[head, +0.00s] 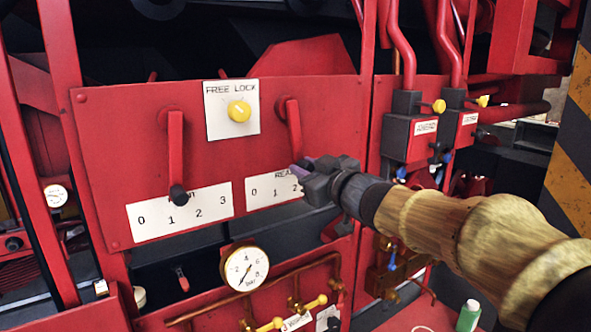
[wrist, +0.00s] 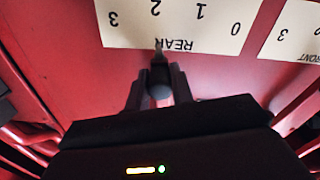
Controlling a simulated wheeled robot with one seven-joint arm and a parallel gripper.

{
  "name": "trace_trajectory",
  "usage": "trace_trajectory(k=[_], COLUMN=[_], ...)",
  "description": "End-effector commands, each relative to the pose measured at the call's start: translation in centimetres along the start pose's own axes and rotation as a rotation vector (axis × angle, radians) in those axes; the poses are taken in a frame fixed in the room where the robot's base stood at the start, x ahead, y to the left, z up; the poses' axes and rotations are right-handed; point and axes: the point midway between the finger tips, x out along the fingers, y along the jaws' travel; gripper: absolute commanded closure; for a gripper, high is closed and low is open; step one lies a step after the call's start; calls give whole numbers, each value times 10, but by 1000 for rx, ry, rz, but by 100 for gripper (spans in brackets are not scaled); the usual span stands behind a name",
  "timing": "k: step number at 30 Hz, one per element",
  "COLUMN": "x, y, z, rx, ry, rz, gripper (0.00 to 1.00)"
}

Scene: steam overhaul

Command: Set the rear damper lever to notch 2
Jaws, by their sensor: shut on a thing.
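The rear damper lever (head: 294,130) is a red bar on the red panel, hanging down and leaning slightly right in the head view. My gripper (head: 308,178) covers its lower end. In the wrist view my gripper (wrist: 160,78) is shut on the lever's dark knob (wrist: 159,90). The white REAR scale plate (head: 262,191) reads 0, 1, 2 in the head view, its right end hidden by my gripper. In the wrist view the REAR plate (wrist: 185,28) appears upside down, and the lever tip lines up roughly with the 2.
The front damper lever (head: 175,145) hangs to the left above its own scale plate (head: 180,212). A FREE/LOCK plate (head: 232,125) with a yellow knob sits between the levers. Below are a pressure gauge (head: 245,268) and copper pipes. Dark valve boxes (head: 408,127) stand right.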

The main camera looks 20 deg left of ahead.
Motion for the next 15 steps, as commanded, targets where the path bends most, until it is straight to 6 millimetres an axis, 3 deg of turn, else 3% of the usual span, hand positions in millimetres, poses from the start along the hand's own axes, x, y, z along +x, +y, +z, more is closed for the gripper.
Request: trace_trajectory(k=[9,10,13,15], x=[-1,-1,-1,-1], y=[3,3,2,2], z=[0,0,0,0], rx=[-6,-6,-5,-5], ry=[0,0,0,0], rz=[4,4,4,3], gripper=[100,73,55,55])
